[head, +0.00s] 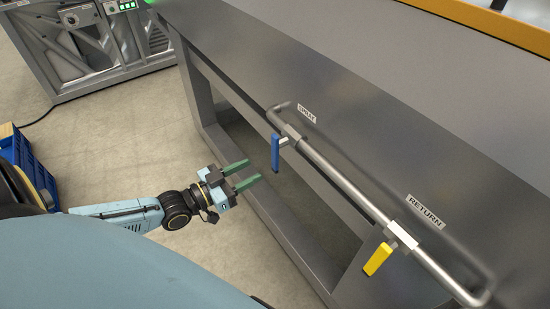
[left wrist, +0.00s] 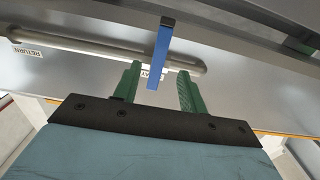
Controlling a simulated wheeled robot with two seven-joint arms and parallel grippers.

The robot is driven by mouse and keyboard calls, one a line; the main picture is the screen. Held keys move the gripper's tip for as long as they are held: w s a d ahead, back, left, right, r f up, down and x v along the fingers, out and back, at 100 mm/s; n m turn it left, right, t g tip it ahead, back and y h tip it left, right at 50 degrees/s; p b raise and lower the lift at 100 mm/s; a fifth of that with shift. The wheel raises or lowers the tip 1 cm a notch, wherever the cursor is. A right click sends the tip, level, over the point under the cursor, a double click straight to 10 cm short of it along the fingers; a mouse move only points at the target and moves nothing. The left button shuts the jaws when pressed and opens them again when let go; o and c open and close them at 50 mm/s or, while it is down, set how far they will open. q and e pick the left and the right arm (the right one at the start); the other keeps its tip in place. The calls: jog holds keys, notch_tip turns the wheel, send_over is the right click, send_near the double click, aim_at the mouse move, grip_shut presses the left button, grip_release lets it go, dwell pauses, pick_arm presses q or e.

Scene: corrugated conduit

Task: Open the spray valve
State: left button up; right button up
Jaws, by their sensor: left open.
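The handle hangs down, across the pipe. My left gripper (head: 248,173) is open and empty, with green fingers, to the left of the blue handle and apart from it. In the left wrist view the blue handle (left wrist: 159,57) shows ahead, between the lines of the two fingers (left wrist: 158,85), and partly covers the label. My right gripper is not in view.
A yellow handle (head: 378,259) hangs on the same pipe by the "RETURN" label (head: 425,211). The grey metal bench (head: 400,130) has a frame beam below the pipe. A blue crate (head: 25,160) stands at the left. A grey machine (head: 90,45) stands at the back left.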

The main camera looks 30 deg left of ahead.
aim_at(273, 159)
pick_arm(q)
jog(key=x, duration=0.9)
jog(key=shift+b, duration=0.4)
grip_shut()
